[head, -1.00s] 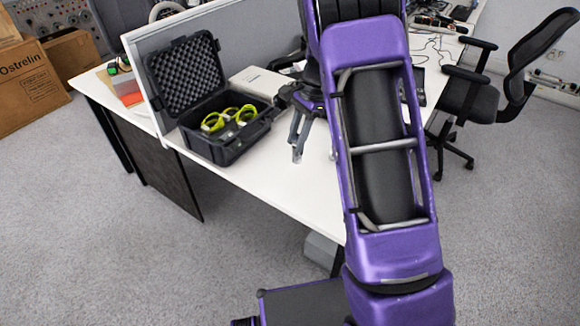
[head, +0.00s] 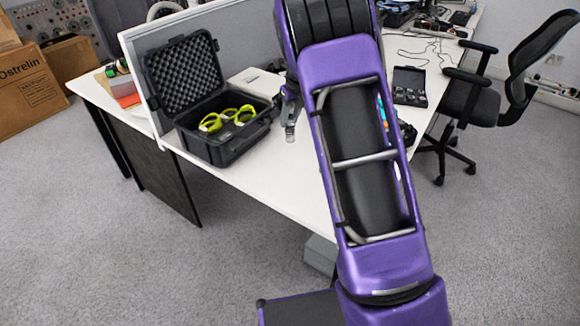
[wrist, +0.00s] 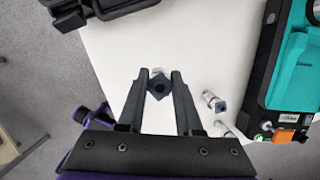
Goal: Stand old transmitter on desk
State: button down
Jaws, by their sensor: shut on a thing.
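My gripper (wrist: 160,80) is shut on a small part with a dark square end and a pale silvery body, which I take to be the old transmitter (wrist: 157,90). The dark end faces the wrist camera, between the fingertips. Whether its lower end touches the white desk (wrist: 115,55) cannot be told. In the head view the gripper (head: 290,130) hangs over the desk, right of the black case, partly hidden by my purple arm.
A teal and black device (wrist: 285,95) with a small display stands at right in the wrist view. An open black case (head: 225,140) holding yellow-green items stands left of the gripper. A small open case (head: 409,90) lies farther right. The desk's front strip is clear.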

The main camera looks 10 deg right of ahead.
aim_at(291, 138)
jog(key=shift+w+f, duration=0.1)
jog(key=shift+f, duration=0.35)
notch_tip(291, 138, down, 9)
jog(key=shift+b, duration=0.85)
jog(key=shift+f, duration=0.15)
jog(key=c, duration=0.6)
grip_release()
jog(key=p+v, duration=0.1)
jog(key=v, duration=1.1)
jog(key=shift+p, duration=0.4)
jog(key=shift+a, duration=0.1)
